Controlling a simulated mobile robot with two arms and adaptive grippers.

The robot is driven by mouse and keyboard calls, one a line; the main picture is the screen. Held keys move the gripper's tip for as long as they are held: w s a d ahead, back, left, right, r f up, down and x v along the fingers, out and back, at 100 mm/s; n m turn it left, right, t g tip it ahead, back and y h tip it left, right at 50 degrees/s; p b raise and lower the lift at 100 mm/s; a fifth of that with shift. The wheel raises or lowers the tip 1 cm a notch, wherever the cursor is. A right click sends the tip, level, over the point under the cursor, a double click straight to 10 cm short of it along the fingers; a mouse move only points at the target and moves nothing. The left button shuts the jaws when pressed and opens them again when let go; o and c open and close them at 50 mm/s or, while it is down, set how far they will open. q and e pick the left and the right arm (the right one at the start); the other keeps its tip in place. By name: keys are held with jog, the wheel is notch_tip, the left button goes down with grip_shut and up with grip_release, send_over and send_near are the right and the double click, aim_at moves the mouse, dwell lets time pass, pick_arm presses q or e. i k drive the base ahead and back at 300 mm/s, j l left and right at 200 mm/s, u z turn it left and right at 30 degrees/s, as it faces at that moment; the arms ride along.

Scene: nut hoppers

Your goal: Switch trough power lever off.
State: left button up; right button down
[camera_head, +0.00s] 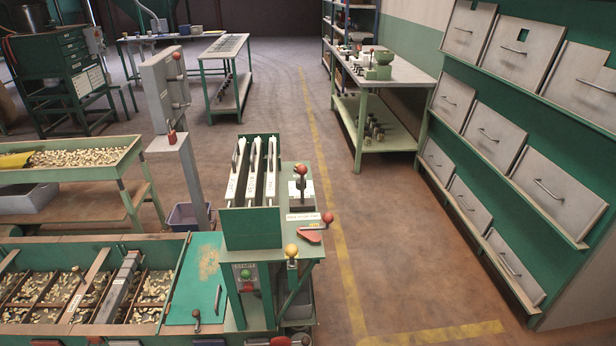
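The green control stand (250,232) is at the lower middle. At its right edge is a red-knobbed lever (328,218) with a red base plate, beside a small white label (303,216) too small to read surely. Behind it another red-knobbed lever (301,171) stands upright on a dark and white mount. A yellow-knobbed lever (291,251) is on the stand's front. I cannot tell for sure which is the trough power lever. The trough (75,241) with compartments of nuts is at lower left. Neither of my grippers is in view.
A grey post (190,175) with red-knobbed handles stands left of the stand. Grey hopper doors (565,190) line the green wall rack at right. A green table (395,70) stands farther back. The floor (400,240) between stand and rack is clear.

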aim_at(308, 233)
jog(key=i+l+u, duration=0.25)
jog(key=i+u, duration=0.2)
jog(key=i+l+u, duration=0.4)
jog(key=i+l, duration=0.05)
jog(key=i, duration=0.1)
